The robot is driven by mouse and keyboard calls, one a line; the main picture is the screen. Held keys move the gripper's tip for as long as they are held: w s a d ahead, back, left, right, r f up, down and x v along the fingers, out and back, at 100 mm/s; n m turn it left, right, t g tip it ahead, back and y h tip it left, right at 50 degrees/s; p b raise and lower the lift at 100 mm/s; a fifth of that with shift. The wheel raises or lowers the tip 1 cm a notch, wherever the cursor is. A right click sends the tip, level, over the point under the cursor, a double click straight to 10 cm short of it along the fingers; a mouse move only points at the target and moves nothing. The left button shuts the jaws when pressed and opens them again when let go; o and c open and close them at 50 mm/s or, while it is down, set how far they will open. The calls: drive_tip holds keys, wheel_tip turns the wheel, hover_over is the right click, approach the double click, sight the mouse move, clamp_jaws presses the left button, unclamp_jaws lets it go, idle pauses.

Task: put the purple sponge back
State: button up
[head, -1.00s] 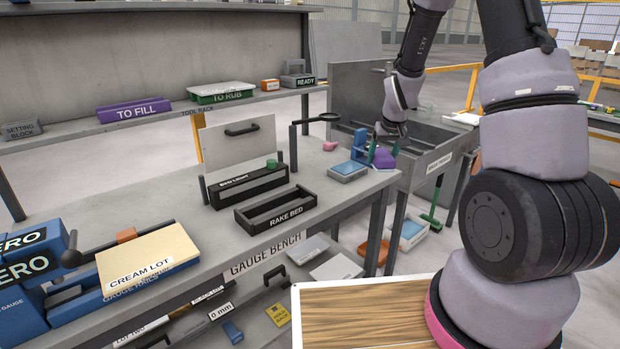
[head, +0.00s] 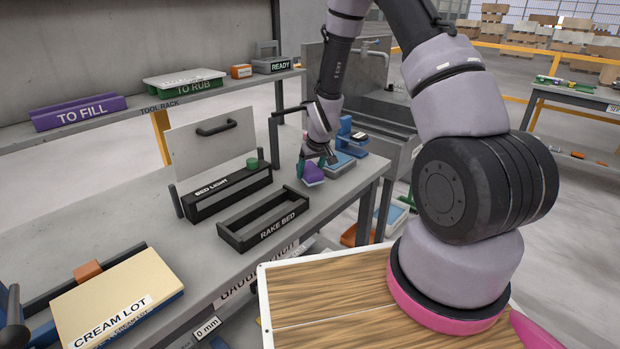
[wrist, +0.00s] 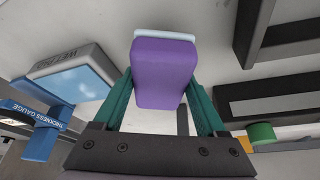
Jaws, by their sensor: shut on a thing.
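The purple sponge (head: 312,174) has a pale blue layer along one edge. My gripper (head: 319,160) is shut on it, and the sponge is at the bench's far right part, left of the blue-topped tray. In the wrist view the sponge (wrist: 164,73) sits between the two green fingers, with its pale layer at the far end. A strip of bench shows around it. I cannot tell whether its underside touches the bench.
The blue-topped tray (wrist: 75,78) and blue thickness gauge (wrist: 40,130) stand close by the gripper. The open black rake bed (head: 262,222) and the bed light box (head: 226,192) with a green knob (head: 252,163) lie left of it. A grey basin (head: 385,110) is behind.

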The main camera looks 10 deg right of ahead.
drive_tip(key=shift+f, duration=1.3)
drive_tip(key=shift+f, duration=0.15)
drive_tip(key=o, duration=1.2)
drive_tip(key=shift+o, duration=0.2)
drive_tip(key=s+d+r+m, duration=0.15)
drive_tip(key=s+r, duration=0.25)
drive_tip(key=r, duration=0.7)
drive_tip(key=s+d+r+m+t, duration=0.15)
drive_tip(key=s+r, duration=0.25)
drive_tip(key=r, duration=0.7)
drive_tip(key=s+d+r, duration=0.2)
drive_tip(key=s+r, duration=0.3)
drive_tip(key=r, duration=0.6)
drive_tip(key=s+r+m, duration=0.2)
drive_tip(key=s+r, duration=0.3)
drive_tip(key=s, duration=0.3)
drive_tip(key=s+r+m+t+y, duration=0.1)
drive_tip(key=s+r+m, duration=0.1)
drive_tip(key=s+r, duration=0.4)
drive_tip(key=s, duration=0.3)
drive_tip(key=shift+d+r, duration=0.25)
drive_tip(key=shift+d, duration=0.15)
